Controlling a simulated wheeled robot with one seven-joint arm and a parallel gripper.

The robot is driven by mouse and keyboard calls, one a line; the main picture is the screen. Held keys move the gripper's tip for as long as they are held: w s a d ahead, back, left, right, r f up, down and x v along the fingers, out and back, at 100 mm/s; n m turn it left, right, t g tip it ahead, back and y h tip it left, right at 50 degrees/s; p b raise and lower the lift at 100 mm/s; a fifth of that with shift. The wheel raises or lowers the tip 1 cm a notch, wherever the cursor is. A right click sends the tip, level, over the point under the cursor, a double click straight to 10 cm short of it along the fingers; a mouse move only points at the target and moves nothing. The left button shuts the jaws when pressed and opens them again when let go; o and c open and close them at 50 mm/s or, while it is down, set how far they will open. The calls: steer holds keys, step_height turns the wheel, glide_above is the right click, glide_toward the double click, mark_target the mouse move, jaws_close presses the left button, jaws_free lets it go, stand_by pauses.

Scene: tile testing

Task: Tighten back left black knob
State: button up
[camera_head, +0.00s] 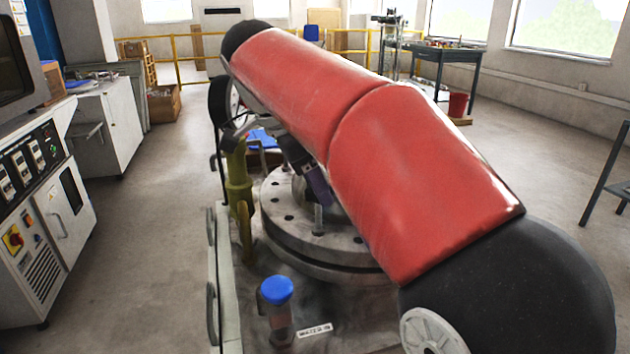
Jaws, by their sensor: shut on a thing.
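A round grey metal flange rig (290,232) with bolt holes stands on the bench in the middle. My gripper (319,190), dark with purplish fingers, points down over it, partly covered by my red arm. Its fingers are shut at the top of a short grey upright stud (318,220) on the flange. The black knob there is hidden between the fingers, so I cannot see how tight it sits. The flange's right side and any other knobs are hidden behind my arm.
A blue-capped container (277,291) stands in front of the flange, beside a small label plate (314,331). A yellow-green post (240,190) rises at the left of the flange. A control cabinet (40,190) stands at far left. Open floor lies between.

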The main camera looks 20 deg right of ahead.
steer(key=shift+m, duration=0.4)
steer(key=o, duration=1)
steer(key=shift+r, duration=0.1)
steer(key=shift+a+r, duration=0.2)
steer(key=shift+r, duration=0.1)
steer(key=a, duration=1.2)
steer(key=shift+r, duration=0.15)
